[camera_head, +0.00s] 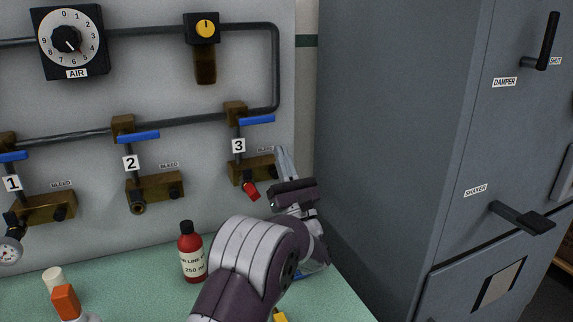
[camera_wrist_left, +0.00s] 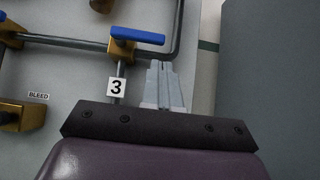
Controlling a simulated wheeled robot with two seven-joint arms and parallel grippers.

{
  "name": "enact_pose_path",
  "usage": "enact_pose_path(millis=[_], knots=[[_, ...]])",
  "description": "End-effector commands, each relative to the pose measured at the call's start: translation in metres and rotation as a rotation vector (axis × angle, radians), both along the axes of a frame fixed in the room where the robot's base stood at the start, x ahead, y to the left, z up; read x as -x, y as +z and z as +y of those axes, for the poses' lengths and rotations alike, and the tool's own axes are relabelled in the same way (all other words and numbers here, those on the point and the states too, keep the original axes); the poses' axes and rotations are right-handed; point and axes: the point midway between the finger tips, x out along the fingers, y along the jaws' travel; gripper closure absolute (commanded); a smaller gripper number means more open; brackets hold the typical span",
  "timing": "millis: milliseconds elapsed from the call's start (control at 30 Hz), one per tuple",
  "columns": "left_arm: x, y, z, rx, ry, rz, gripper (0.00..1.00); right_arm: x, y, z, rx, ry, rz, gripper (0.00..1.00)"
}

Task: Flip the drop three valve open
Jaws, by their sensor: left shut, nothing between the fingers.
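The drop three valve has a blue lever (camera_head: 257,119) on a brass body (camera_head: 235,110), above the label 3 (camera_head: 238,145). The lever lies nearly level, pointing right, crosswise to the drop pipe. It also shows in the wrist view as a blue lever (camera_wrist_left: 138,37). My left gripper (camera_head: 281,152) is shut and empty, fingers pointing up, below and right of the lever in the head view. In the wrist view its fingertips (camera_wrist_left: 161,64) appear just below the lever's right end; I cannot tell whether they touch. My right gripper is not in view.
Levers two (camera_head: 138,137) and one (camera_head: 12,156) are left along the pipe. A brass bleed block with a red tip (camera_head: 251,189) sits below drop three. A red bottle (camera_head: 191,255) stands on the green bench. A grey cabinet (camera_head: 390,130) stands right.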

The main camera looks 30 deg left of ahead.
Motion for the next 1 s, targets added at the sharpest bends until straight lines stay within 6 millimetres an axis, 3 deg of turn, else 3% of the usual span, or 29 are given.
enact_pose_path(millis=[100, 300, 733, 867, 1000], knots=[[-0.010, 0.018, 0.012, 0.000, 0.001, -0.001, 1.00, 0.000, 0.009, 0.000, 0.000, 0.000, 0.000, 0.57], [-0.021, 0.033, 0.024, 0.000, -0.001, 0.001, 1.00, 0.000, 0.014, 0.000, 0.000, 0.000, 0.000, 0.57], [-0.023, 0.035, 0.027, 0.000, -0.001, 0.000, 1.00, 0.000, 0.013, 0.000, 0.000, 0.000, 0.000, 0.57], [-0.023, 0.032, 0.027, 0.006, -0.001, -0.008, 1.00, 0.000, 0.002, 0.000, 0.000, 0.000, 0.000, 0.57], [-0.023, 0.026, 0.029, 0.025, -0.001, -0.034, 1.00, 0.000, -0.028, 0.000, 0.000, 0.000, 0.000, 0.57]])
